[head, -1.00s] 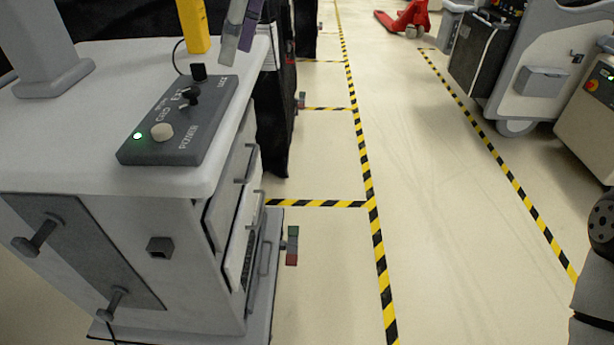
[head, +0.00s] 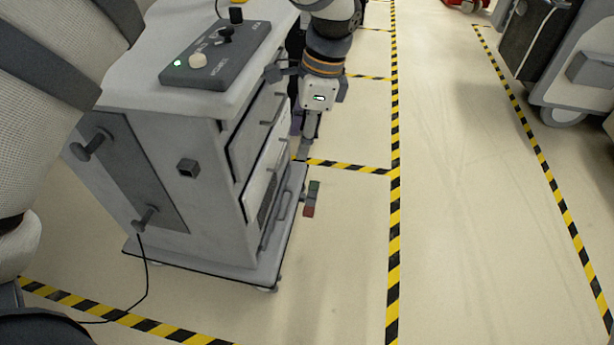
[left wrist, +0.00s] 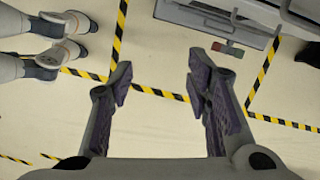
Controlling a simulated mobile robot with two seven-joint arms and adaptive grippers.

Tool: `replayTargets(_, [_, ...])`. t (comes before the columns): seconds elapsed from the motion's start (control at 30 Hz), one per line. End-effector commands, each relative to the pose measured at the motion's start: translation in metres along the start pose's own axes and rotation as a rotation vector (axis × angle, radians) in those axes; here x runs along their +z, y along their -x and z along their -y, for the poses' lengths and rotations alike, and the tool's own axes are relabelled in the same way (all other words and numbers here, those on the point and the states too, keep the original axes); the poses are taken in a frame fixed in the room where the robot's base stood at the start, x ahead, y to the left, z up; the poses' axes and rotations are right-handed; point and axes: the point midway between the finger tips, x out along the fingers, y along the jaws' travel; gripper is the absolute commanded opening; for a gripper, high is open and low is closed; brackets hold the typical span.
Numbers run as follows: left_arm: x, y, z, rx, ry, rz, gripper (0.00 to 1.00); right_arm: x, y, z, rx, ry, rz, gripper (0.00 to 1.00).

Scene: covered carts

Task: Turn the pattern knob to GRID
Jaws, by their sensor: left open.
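A dark grey control box (head: 217,57) lies on top of the grey cart at the upper left of the head view. It carries a black knob (head: 225,34), a white round knob or button (head: 198,61) and a lit green lamp (head: 177,63). The lettering is too small to read, so I cannot tell which mark the black knob points at. My left gripper (head: 303,146) points down beside the cart's drawer side, to the right of and lower than the box. In the left wrist view its purple-padded fingers (left wrist: 159,72) are apart and empty above the floor.
The cart (head: 190,130) has drawers with handles (head: 268,120) on its right side and pegs on its front. A red and green block (head: 311,199) sticks out low beside its base. Yellow-black tape marks the pale floor. Another cart stands at the right, past an open aisle.

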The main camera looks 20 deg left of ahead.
Motion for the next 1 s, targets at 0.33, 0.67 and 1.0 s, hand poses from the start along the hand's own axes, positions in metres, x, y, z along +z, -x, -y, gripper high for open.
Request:
replayTargets(0.33, [-0.003,-0.057,-0.026,0.038,0.092,-0.041,0.45,-0.002,0.002,0.0,0.0,0.0,-0.007,0.0])
replayTargets(0.67, [-0.003,-0.064,-0.029,0.041,0.104,-0.046,0.45,-0.002,0.002,0.0,0.0,0.0,-0.008,0.0])
replayTargets(1.0, [0.0,-0.099,-0.051,0.078,0.162,-0.057,0.45,-0.002,0.002,0.0,0.0,0.0,-0.007,0.0])
